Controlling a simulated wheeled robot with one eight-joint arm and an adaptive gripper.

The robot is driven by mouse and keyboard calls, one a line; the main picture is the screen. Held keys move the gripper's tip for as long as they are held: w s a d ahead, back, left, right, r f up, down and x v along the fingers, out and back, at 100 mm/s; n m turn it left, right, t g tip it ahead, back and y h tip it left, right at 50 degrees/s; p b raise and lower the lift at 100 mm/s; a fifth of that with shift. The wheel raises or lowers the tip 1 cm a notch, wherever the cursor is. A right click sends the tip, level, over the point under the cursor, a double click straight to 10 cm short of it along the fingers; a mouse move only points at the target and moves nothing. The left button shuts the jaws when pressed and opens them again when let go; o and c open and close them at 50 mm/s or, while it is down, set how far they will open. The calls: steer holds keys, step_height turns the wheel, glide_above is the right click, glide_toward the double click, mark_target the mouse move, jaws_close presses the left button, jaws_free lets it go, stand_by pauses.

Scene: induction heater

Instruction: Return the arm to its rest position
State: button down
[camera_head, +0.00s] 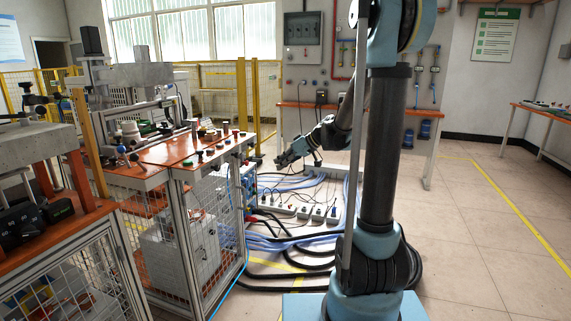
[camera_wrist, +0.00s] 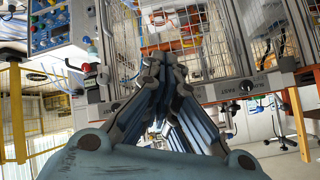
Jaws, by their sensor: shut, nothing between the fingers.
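My arm stands upright in the middle-right of the head view, and its far part reaches left behind the column. My gripper (camera_head: 284,161) points left toward the machine bench, in front of its right end, apart from it. In the wrist view my gripper (camera_wrist: 171,62) has its fingers drawn together at the tips. Nothing is held between them. The induction heater bench (camera_head: 172,152) with an orange top and mesh sides stands to the left of my gripper.
Black and blue cables (camera_head: 290,243) lie on the floor between the bench and my base. An orange-topped table (camera_head: 432,114) stands behind my arm against the wall. Yellow fencing (camera_head: 241,92) stands behind the bench. The tiled floor (camera_head: 470,235) at right is clear.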

steer(key=s+d+f+m+h, duration=0.3)
steer(key=s+d, duration=0.4)
steer(key=s, duration=0.4)
steer(key=s+d+f+m+h, duration=0.3)
steer(key=s+d, duration=0.3)
steer(key=s, duration=0.6)
steer(key=s+d+f+m+g+h, duration=0.1)
steer(key=s+d+f+m+h, duration=0.1)
steer(key=s+d, duration=0.5)
steer(key=s+f+h, duration=0.1)
steer(key=s, duration=0.3)
steer(key=shift+s+d+f+m+h, duration=0.25)
steer(key=shift+d+m+h, duration=0.05)
steer(key=shift+m, duration=0.1)
steer(key=shift+w+f, duration=0.2)
steer(key=shift+w, duration=0.25)
